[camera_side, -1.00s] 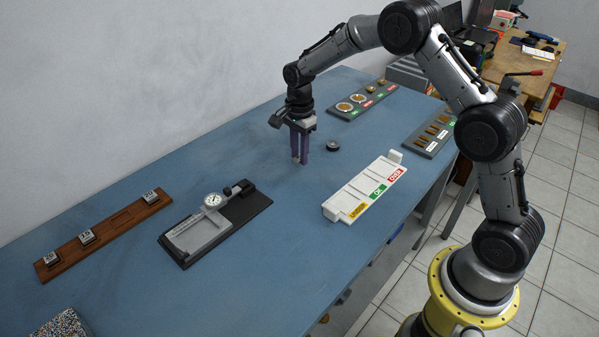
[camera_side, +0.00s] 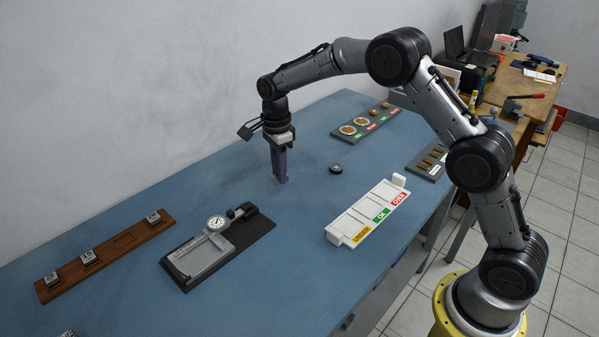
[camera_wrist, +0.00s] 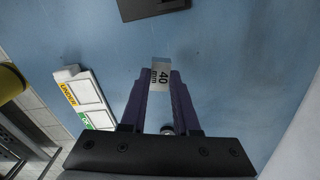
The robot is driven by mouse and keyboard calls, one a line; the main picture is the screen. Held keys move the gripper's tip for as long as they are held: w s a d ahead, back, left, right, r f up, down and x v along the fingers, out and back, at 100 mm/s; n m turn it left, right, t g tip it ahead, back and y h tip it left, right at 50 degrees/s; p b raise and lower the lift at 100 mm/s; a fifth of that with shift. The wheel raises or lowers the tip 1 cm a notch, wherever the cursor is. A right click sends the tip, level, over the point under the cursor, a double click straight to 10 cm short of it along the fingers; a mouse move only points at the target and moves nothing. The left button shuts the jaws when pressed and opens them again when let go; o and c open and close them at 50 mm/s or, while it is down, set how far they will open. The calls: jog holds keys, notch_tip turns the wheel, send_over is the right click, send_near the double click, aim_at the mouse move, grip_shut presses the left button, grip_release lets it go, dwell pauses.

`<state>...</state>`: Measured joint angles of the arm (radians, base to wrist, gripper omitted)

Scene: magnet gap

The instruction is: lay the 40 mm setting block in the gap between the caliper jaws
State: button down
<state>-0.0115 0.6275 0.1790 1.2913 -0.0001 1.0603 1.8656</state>
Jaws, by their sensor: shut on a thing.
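The 40 mm setting block (camera_wrist: 160,76) is a small light metal piece marked "40 mm". In the wrist view it sits between the fingertips of my gripper (camera_wrist: 157,82), which is shut on it. In the side view my gripper (camera_side: 280,180) points down over the blue table, right of the caliper, and its fingers hide the block. The caliper (camera_side: 203,254) is a grey frame with a white dial on a dark base, at left centre. In the wrist view only part of a dark base (camera_wrist: 150,10) shows at the top edge.
A brown wooden rack (camera_side: 108,258) at left holds several marked blocks and has an empty recess. A white tray with UNDER, OK and OVER labels (camera_side: 367,212) lies right of the caliper. A dark round puck (camera_side: 336,169) lies behind it. Bare table separates gripper and caliper.

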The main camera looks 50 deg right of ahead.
jog(key=w+a+r+n, duration=0.1)
jog(key=w+a, duration=0.1)
jog(key=a, duration=1.3)
jog(key=n, duration=0.2)
send_over(201, 258)
jog(key=shift+f, duration=0.45)
jog(key=shift+f, duration=2.8)
jog(key=shift+f, duration=0.2)
jog(key=c, duration=0.6)
grip_release()
jog(key=c, duration=0.5)
